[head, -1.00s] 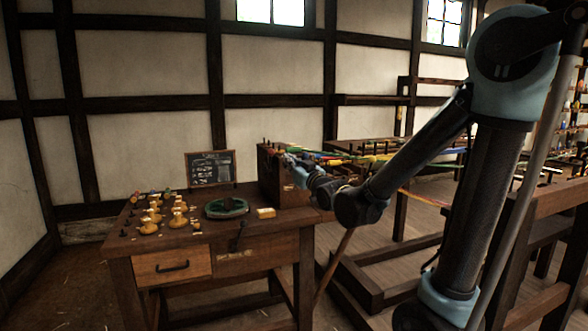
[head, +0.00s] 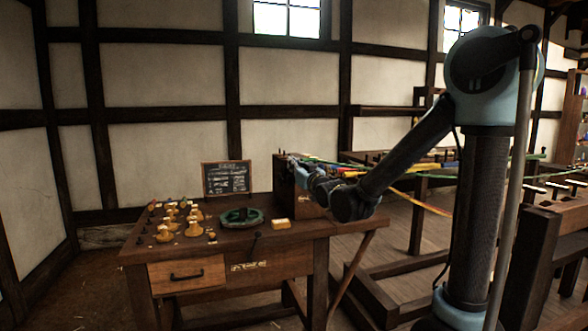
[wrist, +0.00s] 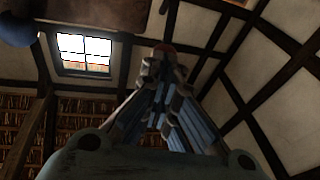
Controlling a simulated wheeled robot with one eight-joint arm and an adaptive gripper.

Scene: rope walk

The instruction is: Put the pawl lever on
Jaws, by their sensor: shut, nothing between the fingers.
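My gripper (wrist: 163,62) is shut and empty in the wrist view, seen against the wall and ceiling. A small reddish spot shows at its tips. In the head view my arm reaches left toward the dark wooden box at the back right of the workbench (head: 225,232). The fingertips cannot be made out there. A thin black lever (head: 254,245) with a knob stands at the bench's front edge, above a pale label. It may be the pawl lever, but I cannot tell for sure. What it is fixed to is too small to see.
Wooden frames stand at right. Floor at left is clear.

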